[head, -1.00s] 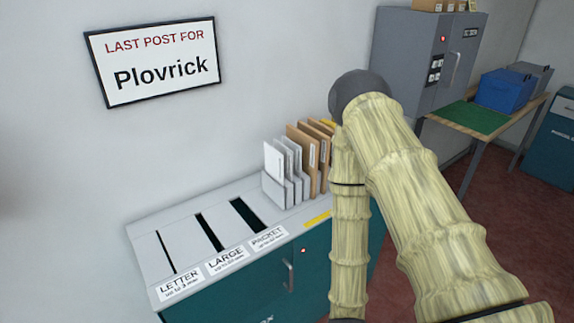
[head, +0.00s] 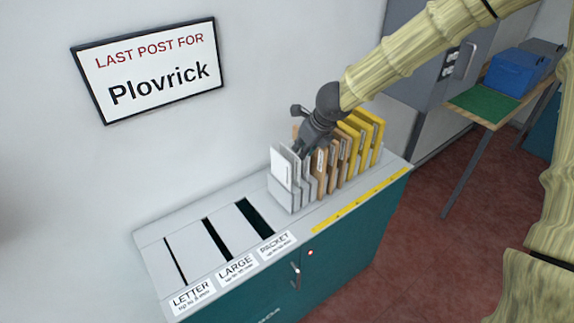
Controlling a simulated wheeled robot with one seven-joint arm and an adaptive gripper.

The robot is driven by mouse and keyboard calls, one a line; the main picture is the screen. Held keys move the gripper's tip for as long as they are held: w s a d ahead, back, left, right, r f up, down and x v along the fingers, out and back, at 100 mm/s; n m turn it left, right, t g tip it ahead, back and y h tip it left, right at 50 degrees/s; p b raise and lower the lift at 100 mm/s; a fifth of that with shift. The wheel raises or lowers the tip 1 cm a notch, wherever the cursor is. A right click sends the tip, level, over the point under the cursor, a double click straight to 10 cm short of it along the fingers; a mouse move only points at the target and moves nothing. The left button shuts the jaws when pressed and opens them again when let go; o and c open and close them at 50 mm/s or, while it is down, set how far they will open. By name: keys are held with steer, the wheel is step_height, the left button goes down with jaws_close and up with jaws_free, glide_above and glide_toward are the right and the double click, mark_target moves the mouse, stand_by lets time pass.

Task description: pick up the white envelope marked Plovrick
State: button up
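White envelopes (head: 283,168) stand upright at the left end of a row in a rack on the counter. Their markings are too small to read, so I cannot tell which one is marked Plovrick. My gripper (head: 300,150) is over the row, at the back white envelopes and the first brown ones. Its fingers are dark and small here; I cannot tell whether they are open or shut, or whether they touch an envelope. A wall sign (head: 150,70) reads "LAST POST FOR Plovrick".
Brown envelopes (head: 330,172) and yellow envelopes (head: 372,140) stand right of the white ones. The counter (head: 150,237) has slots labelled LETTER, LARGE and PACKET. A grey cabinet, a table with a green mat (head: 483,103) and a blue crate (head: 513,76) stand at the right.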

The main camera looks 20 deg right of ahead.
mark_target(290, 152)
steer(key=shift+m, duration=0.6)
steer(key=shift+w+a+f+b, duration=0.2)
steer(key=shift+w+a+f, duration=0.15)
steer(key=shift+w+f, duration=0.7)
steer(key=shift+w+a+f+b, duration=0.15)
steer(key=shift+w+a+f, duration=0.2)
steer(key=shift+w+f, duration=0.75)
steer(key=shift+w+a+f+b, duration=0.2)
steer(key=shift+w+a+f, duration=0.15)
steer(key=shift+w+f, duration=0.7)
jaws_close()
steer(key=shift+r, duration=0.2)
